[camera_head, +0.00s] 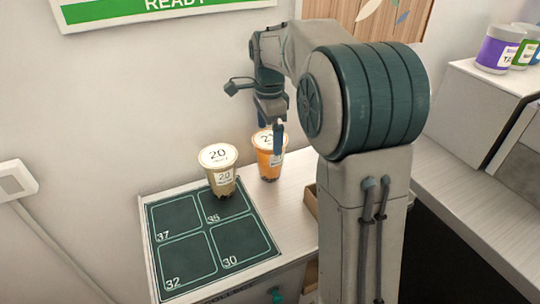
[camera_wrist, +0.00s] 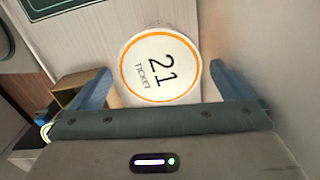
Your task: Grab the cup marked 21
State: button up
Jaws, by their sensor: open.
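The cup marked 21 (camera_head: 269,160) is orange with a white lid and stands upright at the back of the counter, right of the cup marked 20. In the wrist view its white lid (camera_wrist: 160,67), with an orange rim and the print "21 TICKET", lies between and just beyond the fingertips. My gripper (camera_head: 277,135) is above the cup in the head view, with a finger in front of its lid. In the wrist view my gripper (camera_wrist: 160,80) is open, with blue fingers either side of the lid. I cannot tell whether either finger touches the cup.
The cup marked 20 (camera_head: 218,172) stands close on the left, on the dark mat (camera_head: 205,227) with squares 37, 35, 32 and 30. The wall is just behind the cups. An open wooden box (camera_head: 311,203) is at the counter's right, partly behind my arm.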

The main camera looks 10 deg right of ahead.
aim_at(270, 159)
jog(key=shift+a+f, duration=0.1)
jog(key=shift+f, duration=1.35)
jog(key=c, duration=1.6)
jog(key=shift+r, duration=0.1)
jog(key=shift+c, duration=0.2)
